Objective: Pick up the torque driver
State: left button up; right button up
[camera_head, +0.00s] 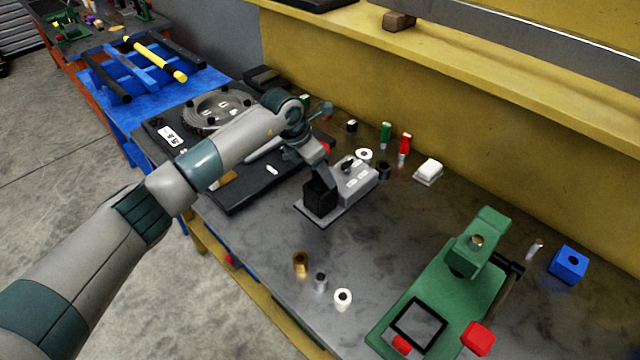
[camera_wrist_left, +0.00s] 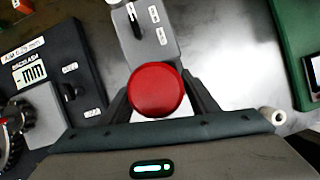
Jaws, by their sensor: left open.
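A round red cap, which looks like the top of the torque driver (camera_wrist_left: 156,90), sits between the two dark fingers of my left gripper (camera_wrist_left: 160,104) in the left wrist view. The fingers are open, one on each side of it; I cannot tell whether they touch it. In the head view only a bit of red (camera_head: 326,148) shows beside my left gripper (camera_head: 318,166), above a black block (camera_head: 320,197) at the near end of a grey device (camera_head: 356,182). The driver's shaft is hidden. My right gripper is not in view.
A black plate with a round fixture (camera_head: 222,108) lies to the left. Red and green bottles (camera_head: 405,143) and a white block (camera_head: 428,172) stand behind. A green press (camera_head: 470,260) is at right, a blue block (camera_head: 568,264) beyond it. Small cylinders (camera_head: 320,281) stand near the front edge.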

pick_arm(q)
jog(key=shift+c, duration=0.2)
grip_shut()
jog(key=shift+r, duration=0.1)
jog(key=shift+w+r, duration=0.1)
jog(key=shift+r+b, duration=0.5)
jog(key=shift+r, duration=0.05)
notch_tip(320, 180, up, 7)
jog(key=b, duration=0.3)
jog(key=shift+r+b, duration=0.15)
jog(key=shift+b, duration=0.15)
jog(key=shift+r, duration=0.7)
